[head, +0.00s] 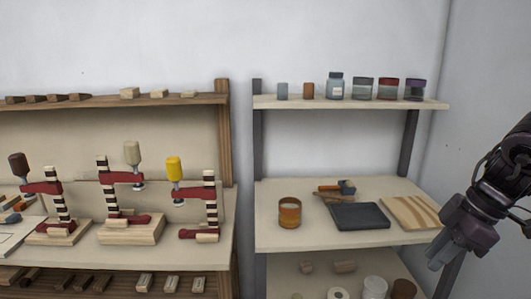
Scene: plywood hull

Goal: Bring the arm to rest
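My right gripper (441,257) is at the right edge of the head view, with its arm coming in from the right. Its dark fingers point down and to the left, in front of the right end of the shelf unit's middle shelf (270,238). I see nothing held in it, but the finger gap is too small to judge. My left gripper is not in view.
A striped board (411,212), a dark tray (360,216), a hammer-like tool (345,187) and an amber jar (290,213) sit on the middle shelf. Jars (336,86) line the top shelf. Clamps on wooden blocks (131,229) stand on the left bench.

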